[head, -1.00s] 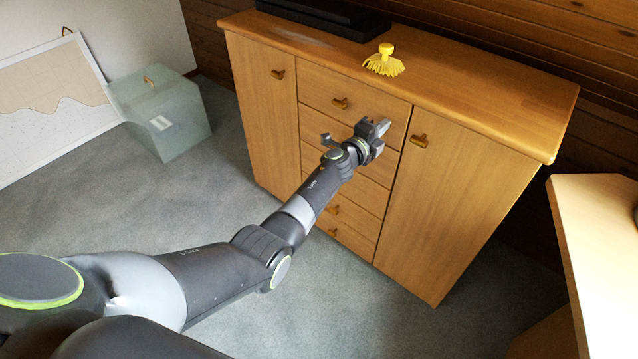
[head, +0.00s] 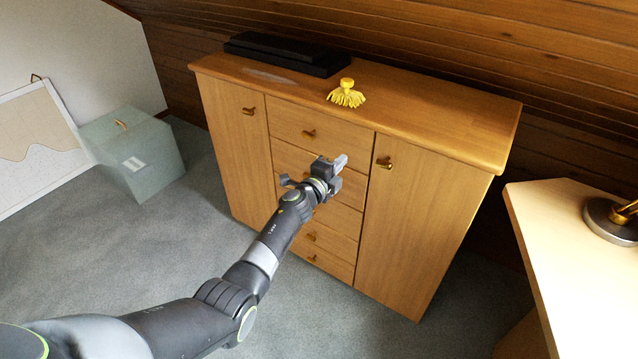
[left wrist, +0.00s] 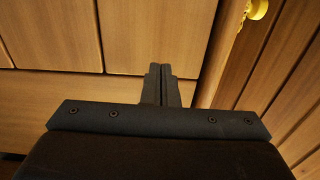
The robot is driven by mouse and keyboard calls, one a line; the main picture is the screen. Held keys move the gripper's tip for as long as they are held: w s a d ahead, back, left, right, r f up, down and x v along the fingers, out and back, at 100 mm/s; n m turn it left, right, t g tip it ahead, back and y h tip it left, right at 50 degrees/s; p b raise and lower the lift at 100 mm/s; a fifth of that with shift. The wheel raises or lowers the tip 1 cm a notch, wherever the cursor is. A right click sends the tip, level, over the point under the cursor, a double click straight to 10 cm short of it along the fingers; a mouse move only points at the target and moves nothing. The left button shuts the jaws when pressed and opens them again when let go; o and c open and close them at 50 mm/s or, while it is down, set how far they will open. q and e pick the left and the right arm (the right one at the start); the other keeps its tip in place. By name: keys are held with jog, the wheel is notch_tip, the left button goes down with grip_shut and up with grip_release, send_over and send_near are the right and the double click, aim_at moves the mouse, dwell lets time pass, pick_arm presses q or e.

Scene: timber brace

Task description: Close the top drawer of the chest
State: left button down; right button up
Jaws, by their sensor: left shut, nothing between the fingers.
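The wooden chest (head: 420,230) stands against the panelled wall, with a column of drawers between two doors. The top drawer (head: 345,137) has a brass knob (head: 309,133), and its front looks flush with the doors beside it. My left gripper (head: 341,162) is shut and empty in front of the second drawer, just below the top drawer's right part. I cannot tell whether it touches the chest. In the left wrist view its closed fingers (left wrist: 160,84) point at the wooden fronts and the seams between them. My right gripper is not in view.
A pale greenish box (head: 135,155) stands on the carpet at left. A light table (head: 570,230) with a lamp base (head: 610,222) is at right. Carpet before the chest is clear.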

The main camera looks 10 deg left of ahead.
pick_arm(q)
jog(key=p+v, duration=0.4)
jog(key=v, duration=0.3)
jog(key=shift+s+a+f, duration=0.3)
jog(key=shift+a+f, duration=0.05)
jog(key=shift+f, duration=0.05)
jog(key=s+a+f+n+g+y+p, duration=0.1)
jog(key=s+a+f+n+g+y, duration=0.35)
jog(key=s+f, duration=0.8)
jog(key=s+a+f+n+g+y+p, duration=0.2)
jog(key=s+a+f+n, duration=0.7)
jog(key=f, duration=0.6)
jog(key=s+f+n+g, duration=0.3)
jog(key=s+f, duration=0.1)
jog(key=s, duration=0.9)
jog(key=s+a+f+n+g+p, duration=0.1)
jog(key=s+f+n+g, duration=0.2)
jog(key=s, duration=1)
jog(key=s+f+n+g, duration=0.3)
jog(key=s+f, duration=0.2)
jog(key=s, duration=0.8)
jog(key=shift+a+f+y+p, duration=0.15)
jog(key=shift+a+y+p, duration=0.15)
jog(key=shift+y, duration=0.05)
